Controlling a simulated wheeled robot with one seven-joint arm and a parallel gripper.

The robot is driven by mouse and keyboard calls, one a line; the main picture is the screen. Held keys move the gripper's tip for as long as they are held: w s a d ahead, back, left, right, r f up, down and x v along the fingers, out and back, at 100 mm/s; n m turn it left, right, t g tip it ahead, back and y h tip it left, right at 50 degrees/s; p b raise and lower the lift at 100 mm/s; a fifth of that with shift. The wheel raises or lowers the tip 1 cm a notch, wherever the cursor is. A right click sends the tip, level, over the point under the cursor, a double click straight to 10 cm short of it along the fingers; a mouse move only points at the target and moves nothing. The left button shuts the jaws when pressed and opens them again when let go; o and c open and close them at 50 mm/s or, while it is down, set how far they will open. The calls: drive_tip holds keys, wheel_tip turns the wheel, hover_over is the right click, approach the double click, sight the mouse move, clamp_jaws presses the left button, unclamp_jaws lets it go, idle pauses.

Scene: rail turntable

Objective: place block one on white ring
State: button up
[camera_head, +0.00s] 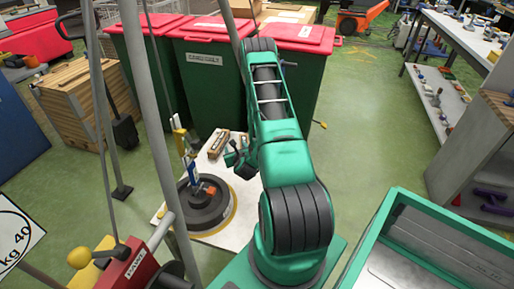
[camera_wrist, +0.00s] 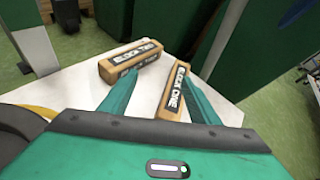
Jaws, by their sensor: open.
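A tan block with a dark label reading like "BLOCK ONE" (camera_wrist: 176,92) lies on the white board in the wrist view. My gripper (camera_wrist: 160,74) is open, its two green fingers on either side of this block. Contact cannot be told. A second tan block (camera_wrist: 132,60) with a dark label, hard to read, lies just left of it, outside the fingers. In the head view my gripper (camera_head: 238,158) is low over the board, near a tan block (camera_head: 217,144). I cannot make out a white ring in either view.
A dark round turntable (camera_head: 208,213) with a yellow rim and a small orange-red part stands left of my gripper on the white board (camera_head: 222,239). Thin grey poles rise at the left. Green bins with red lids (camera_head: 203,70) stand behind. Green floor is open at the right.

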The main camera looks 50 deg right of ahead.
drive_tip(key=w+a+r+n+y, duration=0.5)
drive_tip(key=a+r+n, duration=0.2)
drive_tip(key=r+n, duration=0.3)
drive_tip(key=s+a+r+n+g+y, duration=0.2)
drive_tip(key=s+a+r+n, duration=0.4)
drive_tip(key=n, duration=0.5)
drive_tip(key=s+a+r+n+g, duration=0.2)
drive_tip(key=s+r, duration=0.4)
drive_tip(key=s, duration=0.4)
drive_tip(key=s+a+r+n+g, duration=0.3)
drive_tip(key=s+r+n, duration=0.3)
drive_tip(key=s, duration=0.5)
drive_tip(key=s+a+r+n+g+y, duration=0.1)
drive_tip(key=s+a+r+n+g, duration=0.2)
drive_tip(key=s, duration=0.7)
wheel_tip(320, 180, up, 4)
drive_tip(key=n, duration=0.2)
drive_tip(key=shift+s+a+n+g, duration=0.25)
drive_tip(key=shift+s+n+g, duration=0.05)
drive_tip(key=shift+s+n, duration=0.1)
drive_tip(key=shift+f, duration=0.1)
drive_tip(key=shift+w+f, duration=0.25)
drive_tip(key=shift+w, duration=0.4)
